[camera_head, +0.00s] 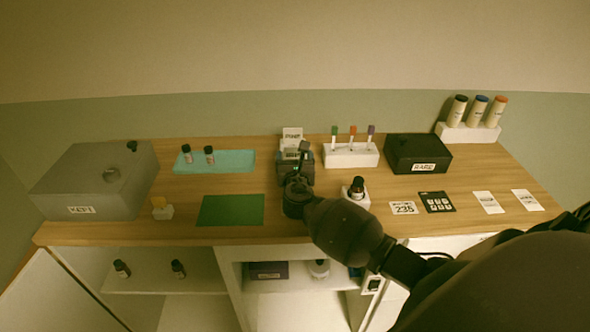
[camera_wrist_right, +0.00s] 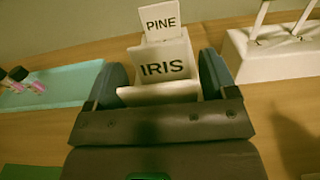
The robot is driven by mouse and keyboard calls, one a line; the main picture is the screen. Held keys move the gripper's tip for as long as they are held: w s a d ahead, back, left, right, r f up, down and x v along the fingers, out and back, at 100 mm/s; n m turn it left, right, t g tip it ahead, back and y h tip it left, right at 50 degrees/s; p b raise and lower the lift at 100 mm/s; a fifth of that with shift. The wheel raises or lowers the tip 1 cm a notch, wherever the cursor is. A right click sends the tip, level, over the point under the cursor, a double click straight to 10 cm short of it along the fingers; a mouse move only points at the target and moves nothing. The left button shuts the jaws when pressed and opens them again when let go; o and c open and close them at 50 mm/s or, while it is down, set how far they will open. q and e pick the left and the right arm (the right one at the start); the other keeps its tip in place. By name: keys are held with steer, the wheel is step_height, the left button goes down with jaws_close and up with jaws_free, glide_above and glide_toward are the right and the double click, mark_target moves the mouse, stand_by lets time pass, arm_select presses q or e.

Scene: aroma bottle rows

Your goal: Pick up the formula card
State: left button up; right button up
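A white card marked PINE (camera_head: 292,133) stands upright at the back middle of the table; it also shows in the right wrist view (camera_wrist_right: 161,22). In front of it in the wrist view is a white card or face marked IRIS (camera_wrist_right: 163,68), with a pale block edge (camera_wrist_right: 158,93) nearer still. No label reads "formula", so I cannot tell which card is meant. My right gripper (camera_wrist_right: 162,80) has its dark fingers apart, one on each side of these pieces; contact is unclear. In the head view the right gripper (camera_head: 295,165) hides most of the stand. My left gripper is out of view.
A teal tray (camera_head: 240,158) with two bottles is left, a white rack (camera_head: 350,158) with sticks right, then a black box (camera_head: 418,153). A green mat (camera_head: 230,210) lies in front. A small bottle (camera_head: 357,188) stands close to my right arm. Flat cards (camera_head: 403,208) lie right.

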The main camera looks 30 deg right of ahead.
steer(key=c, duration=0.6)
steer(key=shift+r, duration=0.1)
steer(key=shift+c, duration=0.2)
